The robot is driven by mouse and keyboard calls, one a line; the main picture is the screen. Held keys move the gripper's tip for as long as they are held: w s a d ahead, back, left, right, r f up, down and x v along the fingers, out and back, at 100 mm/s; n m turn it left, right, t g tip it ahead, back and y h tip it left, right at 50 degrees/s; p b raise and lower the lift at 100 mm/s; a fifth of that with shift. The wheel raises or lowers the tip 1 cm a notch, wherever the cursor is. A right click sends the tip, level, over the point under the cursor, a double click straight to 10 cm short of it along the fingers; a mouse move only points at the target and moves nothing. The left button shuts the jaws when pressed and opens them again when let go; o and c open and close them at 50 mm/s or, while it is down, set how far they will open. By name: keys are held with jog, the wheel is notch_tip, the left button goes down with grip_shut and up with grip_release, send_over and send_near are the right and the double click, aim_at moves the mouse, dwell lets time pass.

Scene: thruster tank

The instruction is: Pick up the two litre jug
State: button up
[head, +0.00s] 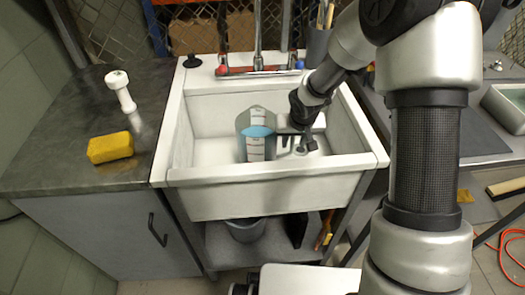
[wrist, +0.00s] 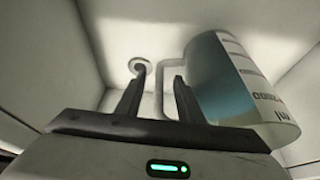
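The two litre jug (head: 256,137) stands upright in the white sink, clear-walled with blue contents and a pale measuring scale. It also shows at the right of the wrist view (wrist: 222,85), with its handle (wrist: 161,88) pointing left. My gripper (head: 286,131) is down in the sink at the jug's right, on the handle side. In the wrist view my gripper (wrist: 155,88) has its two fingers apart, and the handle's upright bar appears between them. I cannot tell whether a finger touches the handle or how deep the handle sits between them.
Taps (head: 258,68) rise at the back. A yellow sponge (head: 110,147) and a white handled tool (head: 121,92) are on the left counter. The left sink floor is clear.

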jog(key=shift+x, duration=1.2)
grip_shut()
jog(key=shift+a+r, duration=0.15)
